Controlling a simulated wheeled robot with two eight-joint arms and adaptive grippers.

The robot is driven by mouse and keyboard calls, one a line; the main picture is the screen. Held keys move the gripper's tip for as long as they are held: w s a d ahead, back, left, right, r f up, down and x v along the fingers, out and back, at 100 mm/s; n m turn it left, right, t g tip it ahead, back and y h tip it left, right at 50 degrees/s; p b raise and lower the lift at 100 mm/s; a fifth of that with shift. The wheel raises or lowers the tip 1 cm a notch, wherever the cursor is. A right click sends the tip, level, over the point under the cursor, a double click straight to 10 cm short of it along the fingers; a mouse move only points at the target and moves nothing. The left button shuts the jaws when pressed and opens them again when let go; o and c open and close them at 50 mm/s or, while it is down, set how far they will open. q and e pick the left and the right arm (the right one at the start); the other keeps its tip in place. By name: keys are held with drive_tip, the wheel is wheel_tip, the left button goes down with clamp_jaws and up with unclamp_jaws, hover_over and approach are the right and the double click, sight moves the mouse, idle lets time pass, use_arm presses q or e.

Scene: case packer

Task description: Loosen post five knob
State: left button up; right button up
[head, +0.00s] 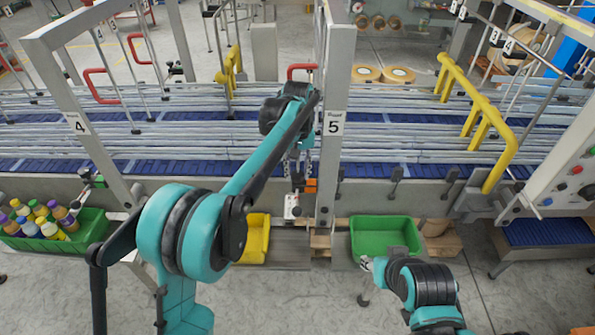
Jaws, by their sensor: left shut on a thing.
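Post five (336,80) is the grey upright with the "5" label (334,123), in the middle of the head view at the near side of the conveyor. My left arm reaches up and across to it. My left gripper (298,182) points down just left of the post, low near the conveyor's front side, shut on what seems to be the post's knob. The knob is hidden by the fingers. A small orange part (311,186) and a white block (291,206) show beside and below the fingers. My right gripper (372,264) is low at the front, apart from the post; its fingers are too small to read.
A green bin (383,222) stands right of the post, and a yellow bin (256,240) left of it. A green crate of bottles (85,236) is at far left. Post four (75,123), yellow rails (500,160) and a control panel (578,170) flank the conveyor (420,155).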

sight(297, 174)
use_arm(q)
drive_tip(key=shift+n, duration=0.3)
drive_tip(key=o, duration=1.2)
drive_tip(key=shift+c, duration=0.2)
drive_tip(key=shift+r, duration=0.1)
wheel_tip(297, 174, up, 12)
